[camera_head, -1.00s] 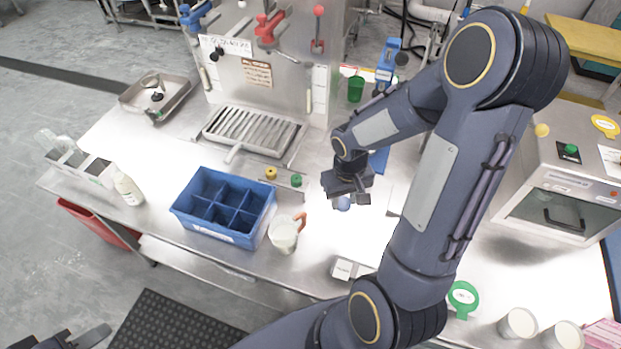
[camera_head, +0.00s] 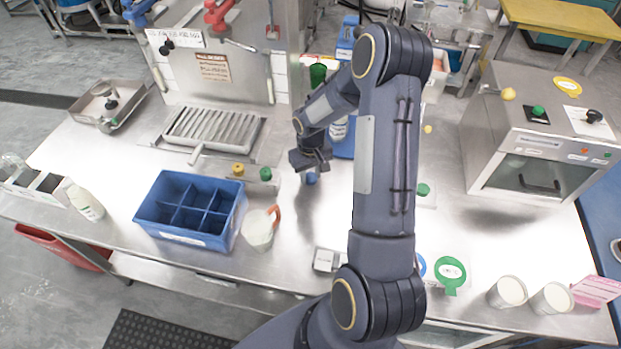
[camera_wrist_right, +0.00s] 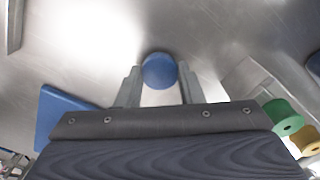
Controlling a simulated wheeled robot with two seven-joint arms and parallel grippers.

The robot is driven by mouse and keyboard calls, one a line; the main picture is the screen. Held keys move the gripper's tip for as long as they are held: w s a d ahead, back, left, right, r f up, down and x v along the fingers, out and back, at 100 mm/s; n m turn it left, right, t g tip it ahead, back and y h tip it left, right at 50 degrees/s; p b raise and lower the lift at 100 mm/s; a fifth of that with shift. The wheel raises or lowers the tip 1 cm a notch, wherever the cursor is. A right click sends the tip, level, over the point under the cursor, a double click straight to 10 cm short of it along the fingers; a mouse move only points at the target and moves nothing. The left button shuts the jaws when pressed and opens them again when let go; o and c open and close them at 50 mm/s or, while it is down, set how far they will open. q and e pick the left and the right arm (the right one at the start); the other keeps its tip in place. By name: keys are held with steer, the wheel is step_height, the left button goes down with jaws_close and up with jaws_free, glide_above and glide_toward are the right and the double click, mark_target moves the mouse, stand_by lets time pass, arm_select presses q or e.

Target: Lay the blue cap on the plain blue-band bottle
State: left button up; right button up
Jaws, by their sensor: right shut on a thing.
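My right gripper (camera_head: 312,168) is shut on the blue cap (camera_head: 311,178), which shows just under its fingers, near the middle of the table. In the right wrist view the round blue cap (camera_wrist_right: 159,70) sits between the two fingertips (camera_wrist_right: 159,85). A pale bottle (camera_head: 86,203) stands at the left end of the table. Another white-labelled bottle (camera_head: 338,128) is partly hidden behind my right arm. I cannot make out a plain blue band on either. My left gripper is not in view.
A blue divided bin (camera_head: 226,216) and a white jug (camera_head: 257,232) stand left of the gripper. Yellow (camera_head: 238,169) and green (camera_head: 265,174) caps lie behind them. A steel oven (camera_head: 540,150) stands at right. Two white cups (camera_head: 508,292) (camera_head: 552,299) stand at front right.

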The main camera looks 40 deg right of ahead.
steer(key=shift+f, duration=0.4)
steer(key=shift+f, duration=0.2)
steer(key=o, duration=1)
steer(key=shift+c, duration=0.2)
steer(key=shift+r, duration=0.15)
